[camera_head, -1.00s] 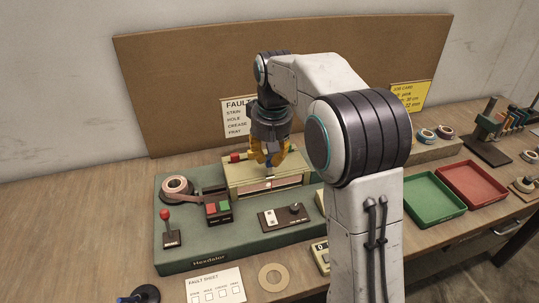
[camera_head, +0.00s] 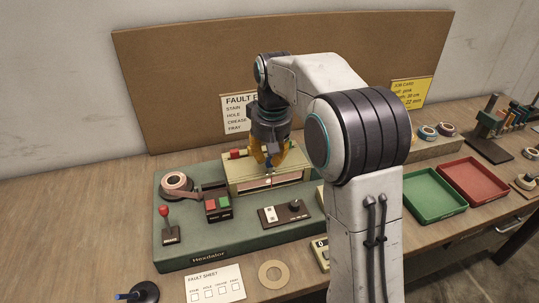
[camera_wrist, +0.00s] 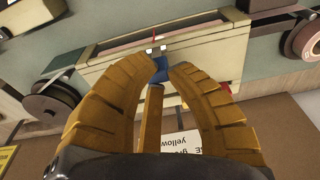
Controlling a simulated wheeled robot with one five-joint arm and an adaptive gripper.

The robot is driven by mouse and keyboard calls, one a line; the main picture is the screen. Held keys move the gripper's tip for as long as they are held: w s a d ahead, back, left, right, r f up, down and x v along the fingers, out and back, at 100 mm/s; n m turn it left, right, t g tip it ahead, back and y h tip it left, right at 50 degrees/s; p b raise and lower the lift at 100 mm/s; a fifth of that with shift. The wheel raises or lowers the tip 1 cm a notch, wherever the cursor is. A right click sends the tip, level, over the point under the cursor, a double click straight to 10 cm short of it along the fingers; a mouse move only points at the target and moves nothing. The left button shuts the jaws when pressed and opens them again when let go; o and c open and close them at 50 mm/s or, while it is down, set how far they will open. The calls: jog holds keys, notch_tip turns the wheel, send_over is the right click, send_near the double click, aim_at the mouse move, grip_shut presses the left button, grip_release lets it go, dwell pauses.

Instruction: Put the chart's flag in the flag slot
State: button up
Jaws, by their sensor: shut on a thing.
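My gripper (camera_wrist: 157,75) is shut on a small blue piece (camera_wrist: 160,70), which looks like the flag. In the head view my gripper (camera_head: 270,160) points down over the cream box (camera_head: 240,184) on the green machine. The blue piece is at the box's top front area; I cannot tell whether it touches the box. Two small pale tabs stand just beyond it in the wrist view. No flag slot can be made out for certain. The fault chart (camera_head: 236,112) hangs on the back board, partly hidden by my gripper.
Pink tape (camera_wrist: 165,38) runs through the box's window. A tape reel (camera_head: 177,184), a red lever (camera_head: 165,212) and red and green buttons (camera_head: 218,203) sit on the machine. A green tray (camera_head: 436,212) and a red tray (camera_head: 470,203) lie to the right.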

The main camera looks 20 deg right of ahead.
jog(key=shift+f+b, duration=0.65)
jog(key=shift+f, duration=0.35)
dwell(0.4)
jog(key=o, duration=1.2)
jog(key=shift+r, duration=0.2)
jog(key=shift+r+p, duration=3.35)
jog(key=shift+p, duration=0.1)
